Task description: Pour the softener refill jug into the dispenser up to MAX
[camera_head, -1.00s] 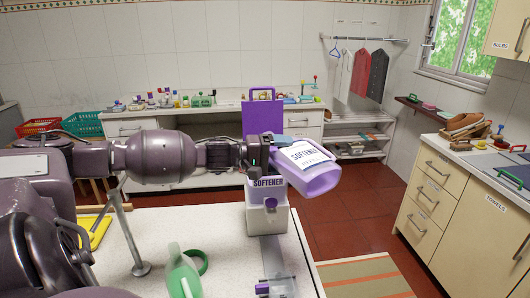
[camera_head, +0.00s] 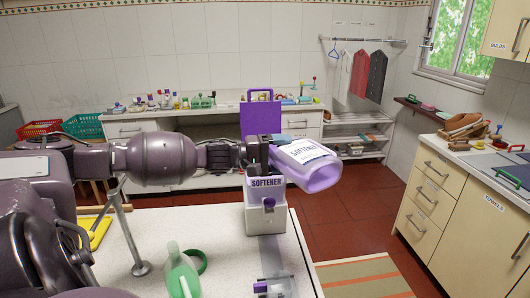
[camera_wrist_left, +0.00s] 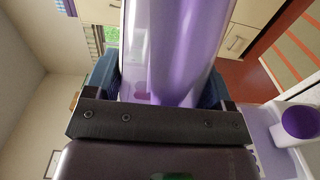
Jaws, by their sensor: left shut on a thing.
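The softener jug (camera_head: 314,172) is translucent purple with a white label. It lies tilted in the head view, its broad base end towards the right. My left gripper (camera_head: 262,150) is shut on it, above and behind the dispenser's top. In the left wrist view the jug (camera_wrist_left: 172,50) fills the space between the blue finger pads. The dispenser (camera_head: 266,218) is a white box marked SOFTENER with a purple knob-like part on its front, standing on the near table; part of it shows in the left wrist view (camera_wrist_left: 262,135). The jug's mouth, the pouring and any MAX mark cannot be made out. My right gripper is not in view.
A purple board (camera_head: 262,115) stands behind the dispenser. A yellow tray (camera_head: 97,230) is at left.

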